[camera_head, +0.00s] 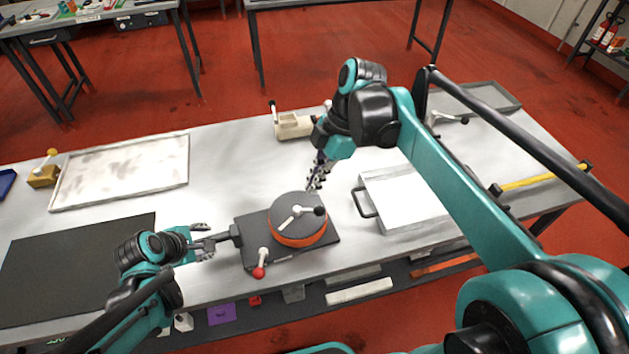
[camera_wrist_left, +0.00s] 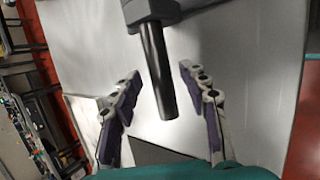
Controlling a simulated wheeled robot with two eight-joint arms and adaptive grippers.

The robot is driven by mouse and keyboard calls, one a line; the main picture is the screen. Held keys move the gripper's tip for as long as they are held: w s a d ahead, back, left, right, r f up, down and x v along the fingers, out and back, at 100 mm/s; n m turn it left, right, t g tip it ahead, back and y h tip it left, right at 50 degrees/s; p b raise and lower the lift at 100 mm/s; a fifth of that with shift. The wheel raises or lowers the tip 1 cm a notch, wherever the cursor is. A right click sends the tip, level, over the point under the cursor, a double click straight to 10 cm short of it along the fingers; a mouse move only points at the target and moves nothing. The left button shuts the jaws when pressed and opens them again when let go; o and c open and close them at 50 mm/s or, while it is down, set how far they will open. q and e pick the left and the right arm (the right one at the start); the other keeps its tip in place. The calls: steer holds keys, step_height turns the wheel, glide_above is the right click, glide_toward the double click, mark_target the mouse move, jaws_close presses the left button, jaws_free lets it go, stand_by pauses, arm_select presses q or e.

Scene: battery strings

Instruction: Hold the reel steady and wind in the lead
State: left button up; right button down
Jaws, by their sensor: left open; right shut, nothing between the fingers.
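The reel (camera_head: 285,232) is a dark disc with an orange rim on a dark base plate (camera_head: 325,250). A pale crank (camera_head: 296,214) with a black knob (camera_head: 319,211) lies across its top. A dark handle bar (camera_head: 222,238) sticks out from the base's left side; it also shows in the left wrist view (camera_wrist_left: 158,70). My left gripper (camera_head: 206,241) is open, its fingers on either side of the bar's end, with gaps visible in the left wrist view. My right gripper (camera_head: 314,184) is shut and empty just behind the reel. I cannot make out the lead.
A red-knobbed lever (camera_head: 259,268) stands at the base's front. A white box with a dark handle (camera_head: 405,195) is to the right. A cream device (camera_head: 292,125) stands behind. A pale tray (camera_head: 120,172) and dark mat (camera_head: 60,260) lie left.

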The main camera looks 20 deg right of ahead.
arm_select(q)
steer(key=v, duration=0.9)
steer(key=shift+s+r, duration=0.15)
steer(key=shift+r, duration=0.05)
steer(key=s+r+m+t+y, duration=0.1)
steer(key=s+m+y, duration=0.2)
steer(key=m, duration=1.4)
steer(key=s, duration=0.3)
steer(key=shift+s+r+m, duration=0.15)
steer(key=shift+s+m, duration=0.15)
steer(key=shift+m, duration=0.1)
arm_select(e)
steer(key=s+d+f+m+t+h, duration=0.4)
steer(key=s+f+m+t, duration=0.3)
steer(key=m, duration=1.2)
steer(key=shift+s+d+f+m+t, duration=0.3)
steer(key=shift+s+d+f+t, duration=0.15)
steer(key=shift+s, duration=0.7)
arm_select(q)
steer(key=shift+d, duration=0.1)
